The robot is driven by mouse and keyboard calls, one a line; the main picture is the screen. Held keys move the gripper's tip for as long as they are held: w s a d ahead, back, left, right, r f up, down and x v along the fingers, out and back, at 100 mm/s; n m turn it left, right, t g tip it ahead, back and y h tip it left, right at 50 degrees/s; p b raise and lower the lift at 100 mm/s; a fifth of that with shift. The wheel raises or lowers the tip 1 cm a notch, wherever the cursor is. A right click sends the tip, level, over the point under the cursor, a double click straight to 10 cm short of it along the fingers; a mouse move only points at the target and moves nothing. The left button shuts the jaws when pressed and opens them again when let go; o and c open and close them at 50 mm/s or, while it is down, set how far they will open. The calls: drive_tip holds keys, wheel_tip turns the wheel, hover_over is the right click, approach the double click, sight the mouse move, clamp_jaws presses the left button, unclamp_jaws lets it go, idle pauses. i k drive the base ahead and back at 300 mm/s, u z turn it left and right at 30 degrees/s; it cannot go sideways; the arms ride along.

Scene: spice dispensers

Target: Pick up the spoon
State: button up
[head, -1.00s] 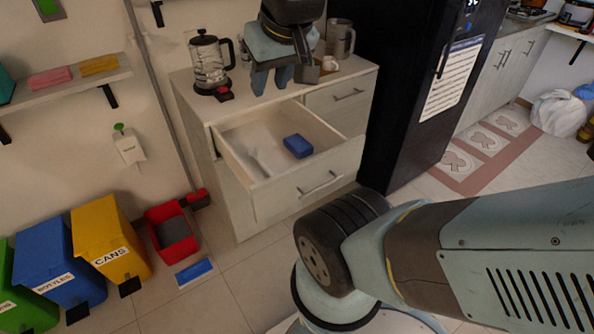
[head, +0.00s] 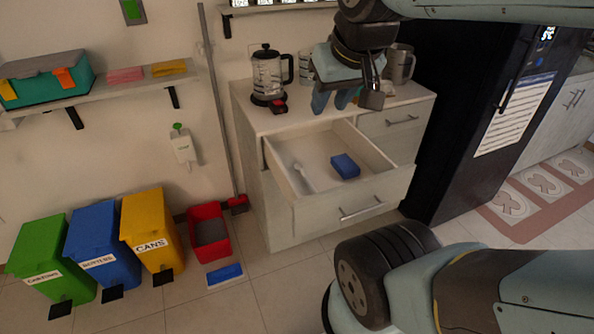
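A pale, thin object that looks like the spoon (head: 299,171) lies in the left part of the open drawer (head: 318,178). It is small and faint, so its exact shape is hard to tell. My gripper (head: 333,101) hangs above the cabinet, its fingers pointing down and in front of the counter top in the picture. It is above the drawer's rear edge in the picture and apart from the spoon. Its two bluish fingers stand apart with a gap, and nothing shows between them. A blue block (head: 345,166) lies in the right part of the drawer.
A French press (head: 268,76) stands on the counter left of my gripper, and a metal mug (head: 400,64) stands right of it. The dark fridge (head: 462,110) rises at the right. A red container (head: 209,236) and several bins are on the floor at left.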

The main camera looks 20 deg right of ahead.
sight(298, 166)
drive_tip(key=z, duration=1)
drive_tip(key=k, duration=1.15)
drive_tip(key=u, duration=0.55)
drive_tip(key=i, duration=1)
drive_tip(key=z, duration=0.05)
